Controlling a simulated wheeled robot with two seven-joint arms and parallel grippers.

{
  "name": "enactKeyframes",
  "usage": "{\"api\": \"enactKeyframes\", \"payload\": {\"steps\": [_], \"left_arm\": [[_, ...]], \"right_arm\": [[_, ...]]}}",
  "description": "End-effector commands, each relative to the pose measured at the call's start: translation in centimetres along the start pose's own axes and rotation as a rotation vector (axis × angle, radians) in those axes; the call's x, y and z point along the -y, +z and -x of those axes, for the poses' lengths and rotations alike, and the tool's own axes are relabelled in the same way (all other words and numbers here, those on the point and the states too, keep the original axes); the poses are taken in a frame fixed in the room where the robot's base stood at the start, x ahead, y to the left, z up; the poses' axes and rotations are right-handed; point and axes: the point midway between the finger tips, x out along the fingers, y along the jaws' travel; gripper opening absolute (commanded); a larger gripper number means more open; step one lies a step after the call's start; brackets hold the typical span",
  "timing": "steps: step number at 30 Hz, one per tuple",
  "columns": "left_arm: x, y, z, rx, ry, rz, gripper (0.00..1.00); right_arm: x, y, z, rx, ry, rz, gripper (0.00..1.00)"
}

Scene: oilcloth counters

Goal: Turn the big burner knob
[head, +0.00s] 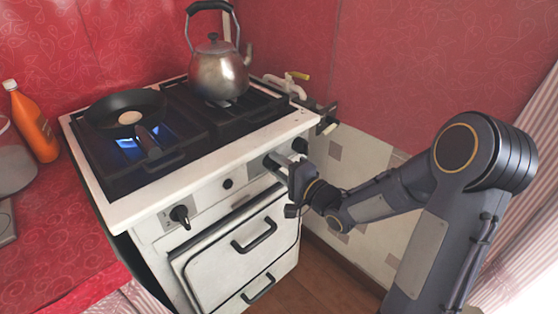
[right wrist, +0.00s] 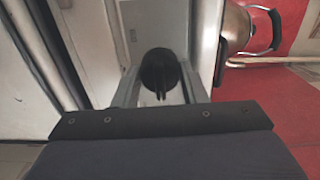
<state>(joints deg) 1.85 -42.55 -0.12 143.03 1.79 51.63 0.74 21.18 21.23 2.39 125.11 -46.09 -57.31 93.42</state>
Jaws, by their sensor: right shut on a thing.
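The white stove (head: 165,203) has a front panel with a black burner knob (head: 180,215) at its left and a small dark knob (head: 227,183) near its middle. My right gripper (head: 284,156) is at the right end of this panel. In the right wrist view, a round black burner knob (right wrist: 160,70) with a raised grip bar sits between the two fingers, which are shut on it. In the head view my gripper mostly hides this knob. My left gripper is not in view.
A metal kettle (head: 219,72) stands on the back burner. Oven handles (head: 254,236) stick out below the panel. An orange bottle (head: 34,125) stands on the red counter (head: 60,225) at left.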

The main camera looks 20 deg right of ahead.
Motion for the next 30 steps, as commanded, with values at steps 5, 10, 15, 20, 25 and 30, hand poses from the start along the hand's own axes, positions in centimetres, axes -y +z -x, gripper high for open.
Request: {"api": "enactKeyframes", "payload": {"steps": [5,10,15,20,25,30], "left_arm": [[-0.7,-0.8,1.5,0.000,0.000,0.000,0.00],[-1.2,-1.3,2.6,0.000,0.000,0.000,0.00],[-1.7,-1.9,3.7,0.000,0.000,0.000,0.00],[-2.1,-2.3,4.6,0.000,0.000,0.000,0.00],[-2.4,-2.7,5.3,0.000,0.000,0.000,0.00],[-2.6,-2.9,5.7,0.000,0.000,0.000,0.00]], "right_arm": [[0.2,0.0,0.0,-0.001,0.004,-0.171,0.15],[0.3,0.0,0.1,-0.002,0.004,-0.332,0.15],[0.2,0.0,0.0,-0.001,0.004,-0.485,0.15],[0.2,0.0,0.0,0.000,0.003,-0.607,0.15],[0.2,0.0,0.0,0.000,0.002,-0.707,0.15],[0.1,0.0,0.0,0.001,0.001,-0.771,0.15]]}}
